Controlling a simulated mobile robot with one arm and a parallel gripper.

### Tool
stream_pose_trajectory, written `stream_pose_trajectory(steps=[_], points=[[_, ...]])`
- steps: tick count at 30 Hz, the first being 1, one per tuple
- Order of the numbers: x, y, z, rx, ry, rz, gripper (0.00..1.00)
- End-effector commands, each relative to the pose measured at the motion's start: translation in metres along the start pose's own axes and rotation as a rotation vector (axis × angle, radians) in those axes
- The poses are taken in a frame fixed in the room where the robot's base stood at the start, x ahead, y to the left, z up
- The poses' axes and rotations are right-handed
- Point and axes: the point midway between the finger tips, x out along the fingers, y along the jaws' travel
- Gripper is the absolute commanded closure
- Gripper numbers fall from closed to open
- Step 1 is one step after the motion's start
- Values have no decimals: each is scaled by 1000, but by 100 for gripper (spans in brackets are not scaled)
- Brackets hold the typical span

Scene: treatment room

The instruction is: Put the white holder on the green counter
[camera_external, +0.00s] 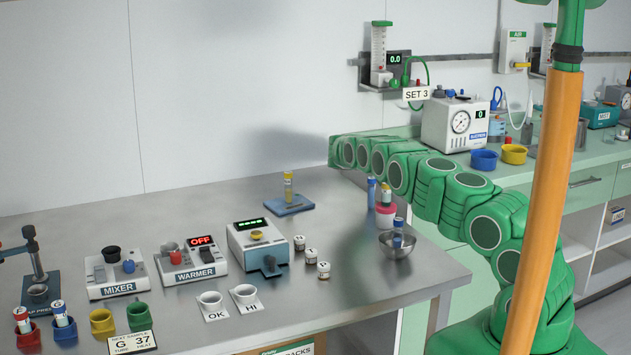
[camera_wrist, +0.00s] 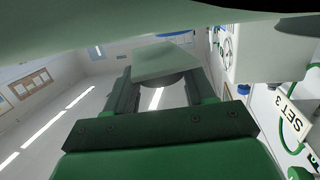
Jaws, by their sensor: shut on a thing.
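A pale, flat-faced block (camera_wrist: 166,62), which looks like the white holder, sits between the fingers of my gripper (camera_wrist: 165,92) in the wrist view. The gripper is shut on it, and its lower part is partly hidden by the fingers. In the external view my green arm reaches left over the counter's near end; its gripper and the holder are hidden behind the arm links. The pale green counter (camera_external: 597,152) runs along the back wall at the right.
On the counter stand a gauge box (camera_external: 455,124), a blue cup (camera_external: 484,160) and a yellow cup (camera_external: 514,154). A SET 3 sign (camera_external: 416,93) hangs above its left end. The steel table (camera_external: 350,280) holds a mixer, a warmer and a metal bowl (camera_external: 397,245).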

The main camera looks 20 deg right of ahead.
Motion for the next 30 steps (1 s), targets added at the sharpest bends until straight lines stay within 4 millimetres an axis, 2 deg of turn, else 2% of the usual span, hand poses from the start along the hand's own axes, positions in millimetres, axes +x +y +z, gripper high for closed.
stream_pose_trajectory(steps=[6,9,23,24,28,30], points=[[4,0,23,-2,1,1,100],[4,0,28,-1,1,0,100],[6,0,32,-1,1,1,100],[6,0,33,-1,0,1,40],[6,0,33,-1,0,1,20],[5,0,33,-1,0,1,20]])
